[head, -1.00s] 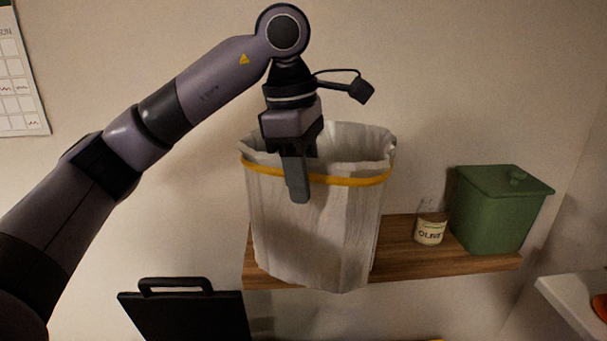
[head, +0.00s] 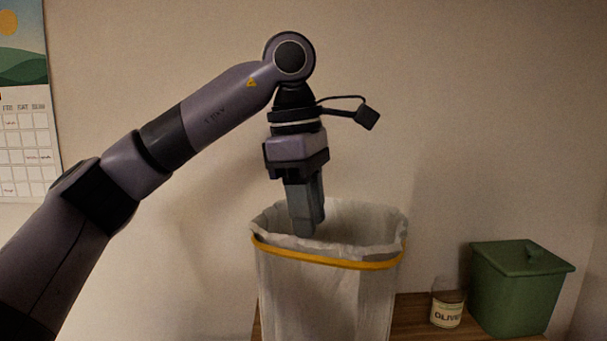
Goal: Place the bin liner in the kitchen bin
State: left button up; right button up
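The pale, translucent bin liner (head: 325,303) stands open and upright at centre, with a yellow band (head: 330,258) around it just below its crumpled top edge. Its lower part is cut off by the frame. I cannot make out a separate kitchen bin or tell whether one is inside the liner. My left gripper (head: 305,234) points down over the liner's mouth, fingertips about level with the rim in the picture. Its fingers overlap in this view, so their gap is hidden and contact with the liner is unclear. My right gripper is out of view.
A wooden shelf (head: 410,328) runs to the right of the liner. A jar labelled olives (head: 447,313) and a green lidded box (head: 520,290) stand on it. A calendar (head: 25,140) hangs on the wall at left.

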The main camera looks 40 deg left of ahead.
pick_arm(q)
jog(key=shift+o, duration=0.3)
jog(key=shift+s+a+r, duration=0.1)
jog(key=shift+a+r, duration=0.05)
jog(key=shift+r, duration=1)
jog(key=shift+s+a+r, duration=0.1)
jog(key=shift+r, duration=1.05)
jog(key=y+b, duration=0.1)
jog(key=b, duration=0.2)
send_near(313, 289)
jog(key=shift+g, duration=0.4)
jog(key=f, duration=0.2)
jog(key=f+b, duration=0.2)
jog(key=f, duration=0.1)
jog(key=shift+w+d+f, duration=0.15)
jog(key=shift+w+f, duration=0.15)
jog(key=shift+w, duration=0.05)
jog(key=shift+c, duration=0.3)
grip_shut()
